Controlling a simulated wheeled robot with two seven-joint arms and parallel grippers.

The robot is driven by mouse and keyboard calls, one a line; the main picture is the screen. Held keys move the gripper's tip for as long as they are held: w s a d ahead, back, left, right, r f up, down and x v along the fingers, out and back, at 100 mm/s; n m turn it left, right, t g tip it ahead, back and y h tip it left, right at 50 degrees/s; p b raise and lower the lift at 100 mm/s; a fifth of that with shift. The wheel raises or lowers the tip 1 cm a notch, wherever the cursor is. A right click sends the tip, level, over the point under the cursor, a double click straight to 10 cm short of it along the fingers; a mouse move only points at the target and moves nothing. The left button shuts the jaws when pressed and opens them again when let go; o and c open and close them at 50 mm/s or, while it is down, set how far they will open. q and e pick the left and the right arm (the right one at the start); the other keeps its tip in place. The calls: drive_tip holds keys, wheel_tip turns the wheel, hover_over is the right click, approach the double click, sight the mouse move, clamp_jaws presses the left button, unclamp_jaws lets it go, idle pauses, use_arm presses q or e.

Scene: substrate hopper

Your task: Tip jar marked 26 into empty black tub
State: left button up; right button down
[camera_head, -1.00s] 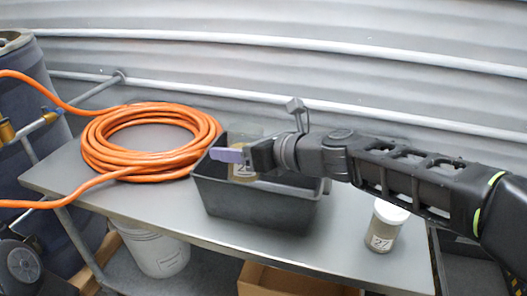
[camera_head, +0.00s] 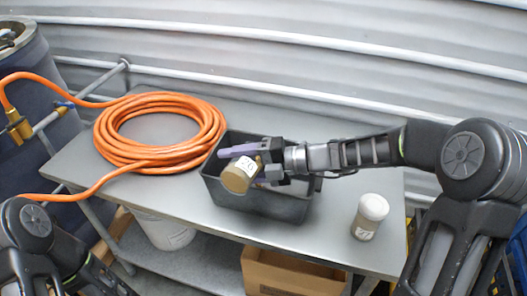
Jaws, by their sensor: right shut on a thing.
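The black tub (camera_head: 262,206) stands on the grey table. My right gripper (camera_head: 252,167), with purple fingers, is shut on a small jar (camera_head: 236,179) with brown contents and a white label. The jar is steeply tilted over the tub's left part, with one round end towards the lower left. Its label is too small to read surely, and I cannot tell whether anything is pouring out. The gripper and jar hide much of the tub's inside. A second jar (camera_head: 369,216), white-lidded and marked 27, stands upright on the table to the right. My left gripper is out of view.
A coiled orange hose (camera_head: 163,165) lies on the table (camera_head: 330,215) left of the tub and trails off left. A dark barrel (camera_head: 35,105) stands at the left. A white bucket (camera_head: 165,232) and a cardboard box (camera_head: 290,275) are below. Bare tabletop separates tub and jar 27.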

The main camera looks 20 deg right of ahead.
drive_tip(key=shift+w+d+m+y, duration=0.2)
drive_tip(key=shift+w+m+y, duration=0.2)
drive_tip(key=shift+m, duration=0.2)
drive_tip(key=shift+w+d+r+m+y, duration=0.1)
drive_tip(key=shift+r+m+y, duration=0.2)
drive_tip(key=shift+m, duration=0.25)
drive_tip(key=shift+w+d+r+m+y, duration=0.1)
drive_tip(key=shift+r+m+y, duration=0.15)
drive_tip(key=shift+m, duration=0.3)
drive_tip(key=shift+s, duration=0.1)
